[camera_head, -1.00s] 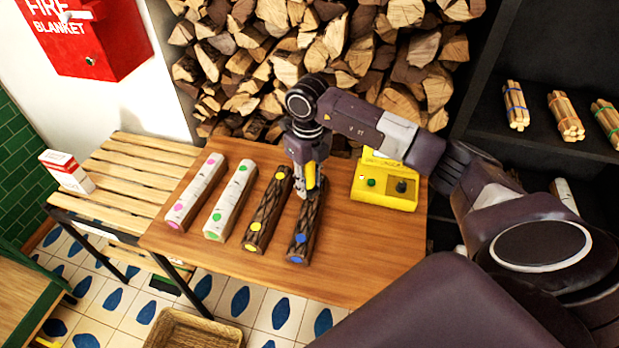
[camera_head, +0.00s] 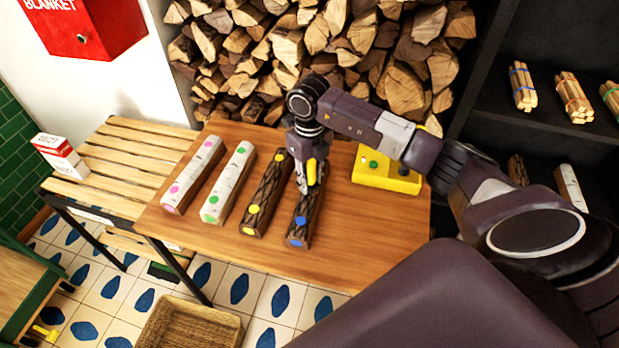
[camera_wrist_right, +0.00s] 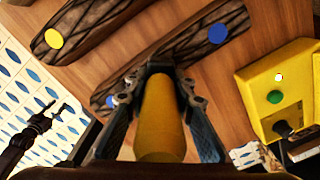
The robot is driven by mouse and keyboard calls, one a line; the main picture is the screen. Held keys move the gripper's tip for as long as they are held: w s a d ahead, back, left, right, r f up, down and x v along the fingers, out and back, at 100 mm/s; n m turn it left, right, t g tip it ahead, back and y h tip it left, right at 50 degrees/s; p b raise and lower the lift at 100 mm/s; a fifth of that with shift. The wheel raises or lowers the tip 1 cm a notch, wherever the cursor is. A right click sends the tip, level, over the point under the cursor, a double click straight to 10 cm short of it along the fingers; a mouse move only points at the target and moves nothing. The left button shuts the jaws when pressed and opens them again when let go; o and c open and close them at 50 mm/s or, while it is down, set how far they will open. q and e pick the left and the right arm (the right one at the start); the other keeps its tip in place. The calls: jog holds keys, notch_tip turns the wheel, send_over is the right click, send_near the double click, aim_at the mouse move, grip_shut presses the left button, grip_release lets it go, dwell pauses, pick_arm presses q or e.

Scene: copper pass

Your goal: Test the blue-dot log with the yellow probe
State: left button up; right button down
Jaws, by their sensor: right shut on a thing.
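The blue-dot log (camera_head: 305,214) is dark-barked and lies rightmost of the row on the wooden table. Blue marks show at its near end. It also shows in the right wrist view (camera_wrist_right: 187,47). My right gripper (camera_head: 306,185) is above this log, shut on the yellow probe (camera_head: 311,172). In the right wrist view the probe (camera_wrist_right: 160,112) sits between the fingers, pointing at the log. Its tip is hidden, so I cannot tell whether it touches. A yellow meter box (camera_head: 372,178) with a green dot stands right of the log. My left gripper (camera_wrist_right: 50,115) shows small, fingers apart, in the right wrist view.
A yellow-dot log (camera_head: 266,195), a green-dot log (camera_head: 228,183) and a pink-dot log (camera_head: 192,176) lie to the left. A slatted bench (camera_head: 125,150) with a red-and-white carton (camera_head: 62,156) adjoins the table. A basket (camera_head: 190,325) stands on the floor. The table's front strip is clear.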

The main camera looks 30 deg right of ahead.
aim_at(306, 165)
jog(key=shift+f+b, duration=0.55)
dwell(2.1)
jog(key=shift+r+p, duration=2.35)
jog(key=shift+r, duration=1.25)
jog(key=shift+a+r+n, duration=0.25)
jog(key=shift+a+n, duration=0.2)
jog(key=shift+n, duration=0.15)
jog(key=s+a+r+n+b, duration=0.1)
jog(key=s+a+r+n, duration=0.3)
jog(key=n, duration=1.3)
jog(key=s+a+r+n+b, duration=0.1)
jog(key=s+a+r+n, duration=0.4)
jog(key=n, duration=1.1)
jog(key=s+a, duration=0.3)
jog(key=s, duration=0.3)
jog(key=shift+a+r+n+b, duration=0.25)
jog(key=shift+n+b, duration=0.15)
